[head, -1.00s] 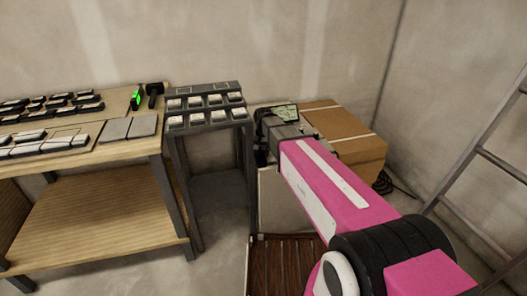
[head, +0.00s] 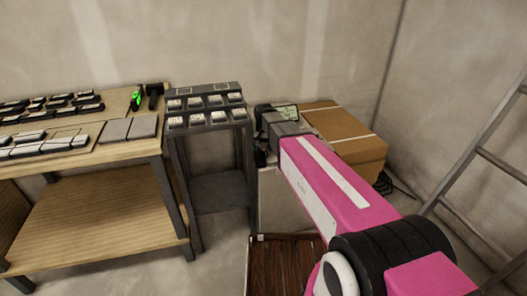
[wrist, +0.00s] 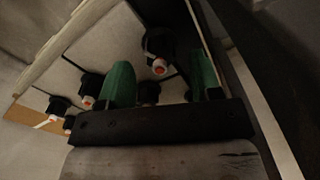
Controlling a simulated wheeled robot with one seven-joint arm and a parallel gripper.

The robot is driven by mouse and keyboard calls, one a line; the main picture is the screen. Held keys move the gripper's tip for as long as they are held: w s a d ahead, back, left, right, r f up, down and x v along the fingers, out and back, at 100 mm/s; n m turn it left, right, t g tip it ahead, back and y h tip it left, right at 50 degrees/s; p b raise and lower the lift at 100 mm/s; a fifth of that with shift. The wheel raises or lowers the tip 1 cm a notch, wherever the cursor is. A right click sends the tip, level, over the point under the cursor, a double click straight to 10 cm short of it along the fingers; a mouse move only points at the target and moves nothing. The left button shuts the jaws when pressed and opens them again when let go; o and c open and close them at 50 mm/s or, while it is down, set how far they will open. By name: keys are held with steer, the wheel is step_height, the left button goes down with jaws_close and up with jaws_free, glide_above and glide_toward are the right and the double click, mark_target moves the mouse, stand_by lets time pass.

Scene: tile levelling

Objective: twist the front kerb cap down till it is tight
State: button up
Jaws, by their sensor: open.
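In the wrist view my gripper (wrist: 160,68) is open, its two green fingers apart. Several black caps with orange-and-white centres stand on pale tiles. One cap (wrist: 159,48) shows beyond and between the fingertips. Another dark cap (wrist: 149,93) lies between the fingers lower down, partly hidden by the black gripper body. Further caps (wrist: 91,84) stand to the left of the fingers. I cannot tell which one is the front kerb cap, or whether a finger touches any cap.
A dark rack (head: 207,122) with pale-topped blocks stands left of my arm. A wooden workbench (head: 85,165) with tiles and tools is further left. A cardboard box (head: 345,143) is behind my arm, and a ladder (head: 500,165) leans at the right.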

step_height(320, 180, up, 8)
steer(key=shift+r, duration=0.15)
stand_by(0.3)
step_height(320, 180, down, 11)
steer(key=n+y, duration=0.1)
steer(key=n, duration=0.5)
steer(key=n+y, duration=0.2)
steer(key=n, duration=0.4)
steer(key=n+y, duration=0.1)
steer(key=n, duration=0.5)
steer(key=shift+r, duration=0.15)
steer(key=shift+y, duration=0.3)
steer(key=c, duration=0.9)
